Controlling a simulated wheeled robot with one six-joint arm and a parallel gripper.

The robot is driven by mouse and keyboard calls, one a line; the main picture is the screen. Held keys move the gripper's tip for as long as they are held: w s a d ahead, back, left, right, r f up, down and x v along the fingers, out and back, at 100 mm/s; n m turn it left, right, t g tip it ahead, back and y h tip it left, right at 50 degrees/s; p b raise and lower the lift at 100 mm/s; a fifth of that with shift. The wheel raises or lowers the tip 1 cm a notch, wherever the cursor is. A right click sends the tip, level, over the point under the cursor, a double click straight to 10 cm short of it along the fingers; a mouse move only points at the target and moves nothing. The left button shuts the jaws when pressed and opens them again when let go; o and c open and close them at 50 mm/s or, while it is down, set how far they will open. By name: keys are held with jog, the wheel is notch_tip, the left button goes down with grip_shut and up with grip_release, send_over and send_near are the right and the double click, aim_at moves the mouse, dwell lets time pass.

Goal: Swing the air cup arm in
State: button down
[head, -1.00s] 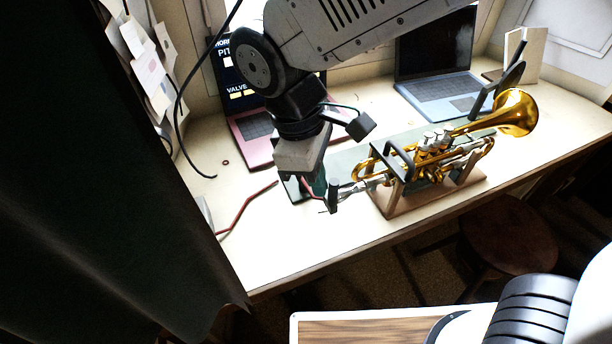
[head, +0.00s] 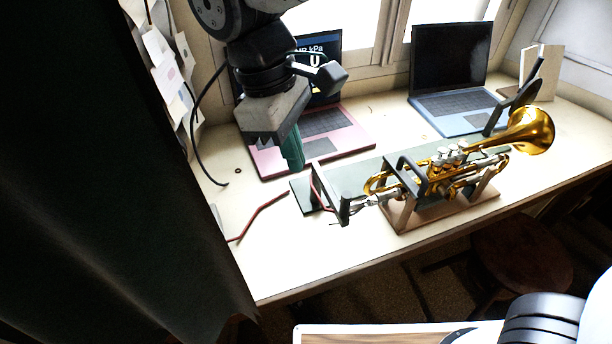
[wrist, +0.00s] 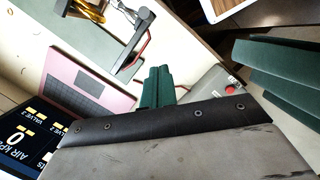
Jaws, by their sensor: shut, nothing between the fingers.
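The air cup arm (head: 328,190) is a thin grey bar with a dark cup (head: 345,209) at its near end and a red hose along it. The cup stands at the mouthpiece end of the brass trumpet (head: 440,170); I cannot tell whether they touch. The arm also shows in the wrist view (wrist: 131,42), with the cup (wrist: 145,14) at its far end. My gripper (head: 293,165) has green fingers held together, empty, above the bench left of the arm and apart from it. The fingers also show in the wrist view (wrist: 158,75).
The trumpet rests in a wooden cradle (head: 420,218) on the bench (head: 290,262). A pink laptop (head: 355,142) with a pressure readout is behind my gripper; a blue laptop (head: 455,105) is further right. A red hose (head: 262,214) lies at left. A dark curtain (head: 90,200) hangs there.

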jog(key=shift+v, duration=1.45)
